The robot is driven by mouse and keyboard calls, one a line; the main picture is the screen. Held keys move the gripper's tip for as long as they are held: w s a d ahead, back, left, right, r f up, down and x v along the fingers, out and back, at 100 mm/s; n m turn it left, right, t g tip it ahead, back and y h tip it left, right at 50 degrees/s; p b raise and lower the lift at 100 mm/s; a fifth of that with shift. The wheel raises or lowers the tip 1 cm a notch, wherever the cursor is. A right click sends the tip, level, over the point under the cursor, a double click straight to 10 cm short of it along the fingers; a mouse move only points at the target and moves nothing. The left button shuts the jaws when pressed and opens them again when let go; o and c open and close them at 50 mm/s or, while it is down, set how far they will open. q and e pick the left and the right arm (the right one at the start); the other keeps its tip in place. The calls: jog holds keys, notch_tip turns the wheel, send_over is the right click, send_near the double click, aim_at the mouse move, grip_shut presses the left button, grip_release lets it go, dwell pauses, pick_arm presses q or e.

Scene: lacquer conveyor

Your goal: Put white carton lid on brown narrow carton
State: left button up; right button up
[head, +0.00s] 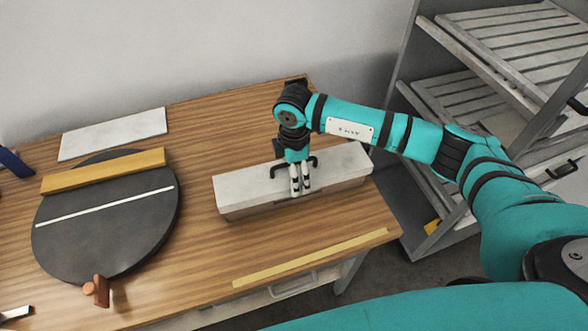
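The white carton lid (240,185) lies along the top of the brown narrow carton (250,210), on the right part of the table. Lid and carton line up closely, with only a low brownish strip of the carton showing below the lid. My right gripper (300,190) points down at the middle of the lid, with its fingertips at or just above the top surface. Its two fingers are close together, and nothing shows between them. Contact with the lid is hard to tell. My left gripper is not in view.
A dark round disc (110,225) with a white line fills the left of the wooden table (210,285). A yellow-brown bar (100,171) lies across it, and a white flat panel (115,133) lies behind. A slatted rack (500,85) stands at right.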

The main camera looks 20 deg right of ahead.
jog(key=shift+f+b, duration=0.85)
jog(key=shift+f, duration=0.5)
jog(key=o, duration=1)
jog(key=shift+c, duration=0.2)
jog(key=shift+r, duration=0.1)
notch_tip(320, 180, up, 12)
